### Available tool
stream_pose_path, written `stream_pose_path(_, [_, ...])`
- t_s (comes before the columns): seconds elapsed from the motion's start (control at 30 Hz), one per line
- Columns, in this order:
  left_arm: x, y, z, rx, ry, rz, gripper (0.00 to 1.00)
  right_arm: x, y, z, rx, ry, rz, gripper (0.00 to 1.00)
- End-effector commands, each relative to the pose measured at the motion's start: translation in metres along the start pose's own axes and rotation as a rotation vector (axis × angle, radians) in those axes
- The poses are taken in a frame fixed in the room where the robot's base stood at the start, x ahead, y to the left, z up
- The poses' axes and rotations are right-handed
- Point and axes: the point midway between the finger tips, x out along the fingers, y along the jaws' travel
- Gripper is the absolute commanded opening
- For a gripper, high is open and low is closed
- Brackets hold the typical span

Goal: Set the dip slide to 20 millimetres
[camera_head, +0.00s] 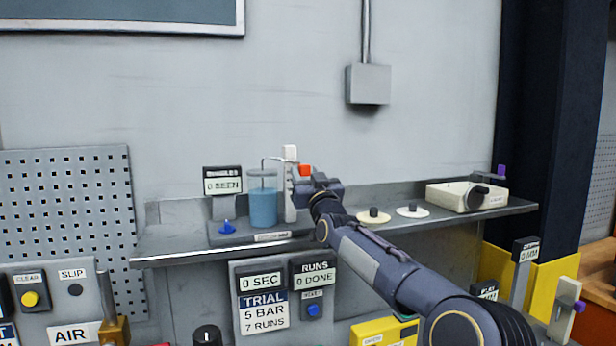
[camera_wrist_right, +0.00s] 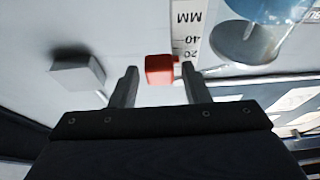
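The red slide knob (camera_head: 305,170) sits on the pale upright scale post (camera_head: 290,205) beside a glass beaker of blue liquid (camera_head: 263,207). In the right wrist view the red knob (camera_wrist_right: 159,70) lies between the fingertips of my right gripper (camera_wrist_right: 160,76), with a gap on each side. The white scale (camera_wrist_right: 188,35) there shows MM, 40 and 20. The knob is close to the 20 mark, but I cannot read the exact setting. My right gripper (camera_head: 303,185) is open at the knob in the head view. My left gripper is not in view.
The grey shelf (camera_head: 180,245) carries a blue knob (camera_head: 227,227), pale discs (camera_head: 412,211) and a cream box (camera_head: 467,196). A sign (camera_head: 222,185) reads 0 SEEN.

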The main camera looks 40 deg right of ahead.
Motion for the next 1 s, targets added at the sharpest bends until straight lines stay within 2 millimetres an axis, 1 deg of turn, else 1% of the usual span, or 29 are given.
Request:
stream_pose_path(0.27, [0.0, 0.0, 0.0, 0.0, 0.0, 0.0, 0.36, 0.0, 0.0, 0.0, 0.0, 0.002, 0.0, 0.49])
stream_pose_path(0.37, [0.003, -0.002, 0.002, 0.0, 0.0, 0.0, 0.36, -0.004, 0.0, 0.001, 0.0, 0.002, 0.0, 0.49])
stream_pose_path(0.47, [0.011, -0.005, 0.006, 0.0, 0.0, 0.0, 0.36, -0.017, 0.0, 0.002, -0.002, 0.003, 0.0, 0.49])
stream_pose_path(0.6, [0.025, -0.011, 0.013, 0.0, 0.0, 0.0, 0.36, -0.042, 0.0, 0.003, -0.003, 0.004, 0.001, 0.49])
stream_pose_path(0.73, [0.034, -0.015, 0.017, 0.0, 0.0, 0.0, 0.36, -0.063, 0.0, 0.003, -0.002, 0.003, 0.0, 0.49])
stream_pose_path(0.83, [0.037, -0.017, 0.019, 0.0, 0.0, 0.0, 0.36, -0.073, 0.0, 0.002, -0.001, 0.001, 0.0, 0.49])
stream_pose_path(1.0, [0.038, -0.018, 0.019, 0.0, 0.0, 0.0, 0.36, -0.079, 0.0, 0.0, 0.0, 0.001, 0.0, 0.49])
